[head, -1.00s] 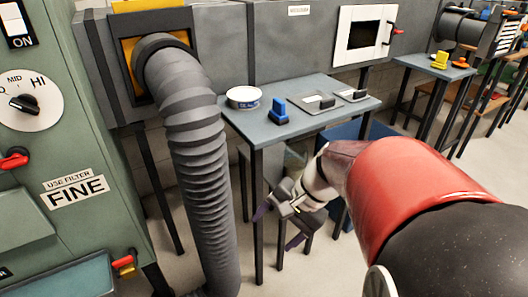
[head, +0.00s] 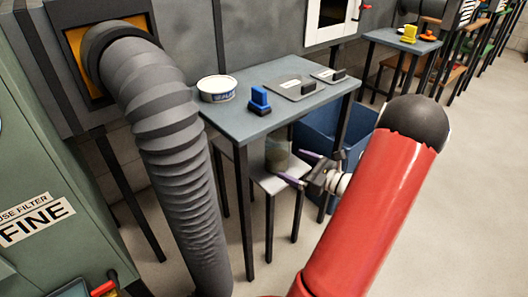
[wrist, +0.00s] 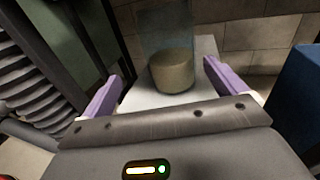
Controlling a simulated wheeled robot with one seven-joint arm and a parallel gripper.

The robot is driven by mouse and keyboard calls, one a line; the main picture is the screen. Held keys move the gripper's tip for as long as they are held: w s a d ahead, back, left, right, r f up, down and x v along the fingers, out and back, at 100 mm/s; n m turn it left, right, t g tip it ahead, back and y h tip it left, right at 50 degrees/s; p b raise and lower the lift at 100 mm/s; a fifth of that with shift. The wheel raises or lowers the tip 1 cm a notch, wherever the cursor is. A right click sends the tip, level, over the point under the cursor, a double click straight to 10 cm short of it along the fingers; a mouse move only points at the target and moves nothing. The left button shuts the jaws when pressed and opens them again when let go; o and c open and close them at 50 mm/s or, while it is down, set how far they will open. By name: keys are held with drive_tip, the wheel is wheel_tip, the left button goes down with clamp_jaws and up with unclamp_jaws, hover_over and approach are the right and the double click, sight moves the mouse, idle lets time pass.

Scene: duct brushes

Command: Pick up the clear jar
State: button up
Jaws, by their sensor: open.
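The clear jar (head: 277,152) stands upright on a small low stool (head: 272,184) under the grey table. In the wrist view the jar (wrist: 173,72) shows see-through upper walls and tan contents in its lower part. It stands on the stool's pale top (wrist: 140,100). My gripper (head: 292,166) is open, with its purple fingers level with the stool, at the jar's right in the head view. In the wrist view my gripper (wrist: 163,84) has one finger on each side of the jar, apart from it, with the jar a little beyond the fingertips.
The grey table (head: 235,124) overhangs the stool and carries a white tub (head: 216,90), a blue brush (head: 259,101) and flat plates. A blue bin (head: 338,128) stands behind my gripper. A thick ribbed hose (head: 175,150) hangs at left. Floor at right is clear.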

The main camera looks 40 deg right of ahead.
sight(277, 153)
drive_tip(key=shift+w+d+f+m, duration=0.2)
drive_tip(key=shift+d+m, duration=0.1)
drive_tip(key=shift+d, duration=0.05)
drive_tip(key=shift+w+h, duration=0.3)
drive_tip(key=shift+w, duration=0.05)
drive_tip(key=x, duration=0.7)
drive_tip(key=shift+w+d+r, duration=0.1)
drive_tip(key=shift+d+r, duration=0.05)
drive_tip(key=shift+r, duration=0.15)
drive_tip(key=c, duration=1.1)
drive_tip(key=shift+r, duration=0.1)
